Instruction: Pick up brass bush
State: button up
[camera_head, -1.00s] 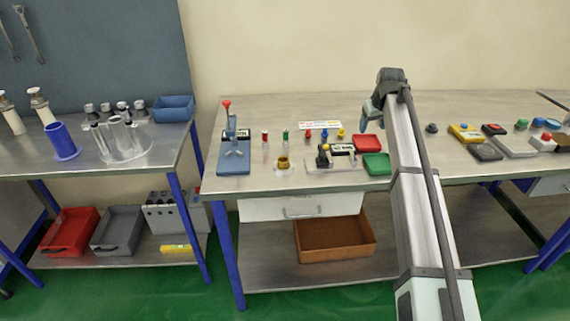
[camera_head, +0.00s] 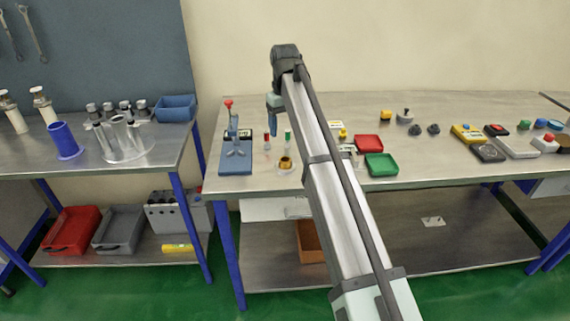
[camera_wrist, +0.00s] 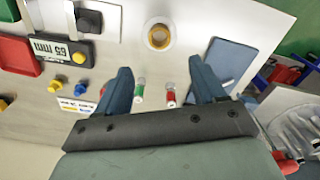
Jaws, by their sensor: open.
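The brass bush (camera_head: 285,163) is a short gold ring standing on a pale round spot near the front edge of the middle bench, in the head view. In the wrist view the bush (camera_wrist: 158,37) shows from above as a gold ring on a white disc, beyond the fingertips and between their lines. My gripper (camera_wrist: 160,75) is open and empty, with its two blue fingers spread wide. In the head view my gripper (camera_head: 274,104) hangs above the back of the bench, behind the bush and apart from it.
A blue press with a red knob (camera_head: 236,155) stands left of the bush. Small red and green-topped pieces (camera_head: 287,137) stand behind it. Red (camera_head: 368,143) and green (camera_head: 381,165) trays lie to the right. My arm hides part of the bench.

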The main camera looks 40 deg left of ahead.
send_over(285, 163)
jog(key=w+a, duration=0.1)
jog(key=w, duration=0.1)
jog(key=f, duration=0.6)
jog(key=shift+s+a+f, duration=0.15)
jog(key=shift+s+f, duration=0.1)
jog(key=shift+f, duration=0.05)
jog(key=shift+w+a+f, duration=0.1)
jog(key=shift+a+f, duration=0.05)
jog(key=shift+f, duration=1.25)
jog(key=shift+a+f, duration=0.1)
jog(key=shift+f, duration=1.3)
jog(key=shift+c, duration=0.5)
jog(key=c, duration=1.1)
jog(key=shift+c, duration=0.2)
jog(key=shift+r, duration=0.15)
